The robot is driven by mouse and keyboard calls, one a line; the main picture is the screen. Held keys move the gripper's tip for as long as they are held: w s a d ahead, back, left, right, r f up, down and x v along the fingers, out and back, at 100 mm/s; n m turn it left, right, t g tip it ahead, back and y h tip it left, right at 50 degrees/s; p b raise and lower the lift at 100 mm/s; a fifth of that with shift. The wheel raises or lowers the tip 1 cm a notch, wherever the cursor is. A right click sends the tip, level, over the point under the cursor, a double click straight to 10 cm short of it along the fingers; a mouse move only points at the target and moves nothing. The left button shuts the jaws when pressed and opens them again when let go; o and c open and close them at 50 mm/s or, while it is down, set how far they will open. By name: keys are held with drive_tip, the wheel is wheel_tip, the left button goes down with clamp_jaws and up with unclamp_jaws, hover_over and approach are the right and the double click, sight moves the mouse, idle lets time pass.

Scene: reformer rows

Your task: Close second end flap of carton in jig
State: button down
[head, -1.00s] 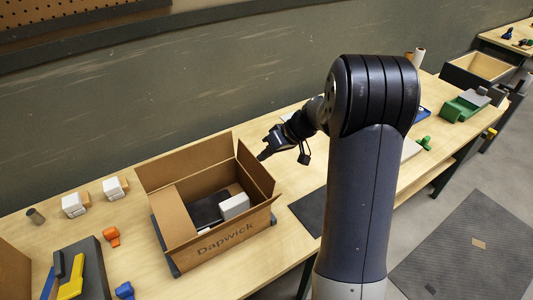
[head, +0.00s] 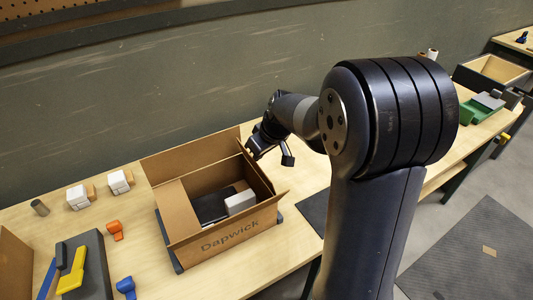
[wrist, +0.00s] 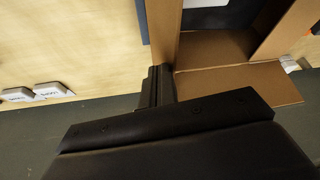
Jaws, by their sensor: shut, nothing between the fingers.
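The open brown carton (head: 228,239), marked "Dapwick", sits in a dark jig (head: 177,265) on the bench. Its left end flap (head: 175,208) lies folded in over the opening. Its right end flap (head: 262,177) stands up at the right end. The long back flap (head: 190,156) leans up and outward; it also shows in the wrist view (wrist: 240,84). My gripper (head: 250,153) is shut and empty at the carton's far right corner, close to the right end flap; contact is unclear. In the wrist view my fingers (wrist: 160,82) point down beside that corner.
Inside the carton are a dark item (head: 210,207) and a white block (head: 240,202). White boxes (head: 79,196) and orange (head: 115,230) and blue (head: 126,287) pieces stand left. A grey wall (head: 150,100) runs behind the bench. My arm hides bench to the right.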

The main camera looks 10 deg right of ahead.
drive_tip(key=a+h, duration=0.1)
drive_tip(key=a+h+b, duration=0.1)
drive_tip(key=shift+s+a+f+n+t+h, duration=0.25)
drive_tip(key=shift+s+a+n+t+h, duration=0.05)
drive_tip(key=shift+s+n+t, duration=0.1)
drive_tip(key=s+a+f+t+h+b, duration=0.1)
drive_tip(key=s+a+f+h+b, duration=0.1)
drive_tip(key=a+f+b, duration=0.3)
drive_tip(key=shift+a+f+h+b, duration=0.3)
drive_tip(key=shift+a+b, duration=0.3)
drive_tip(key=shift+b, duration=1.75)
drive_tip(key=shift+f, duration=0.1)
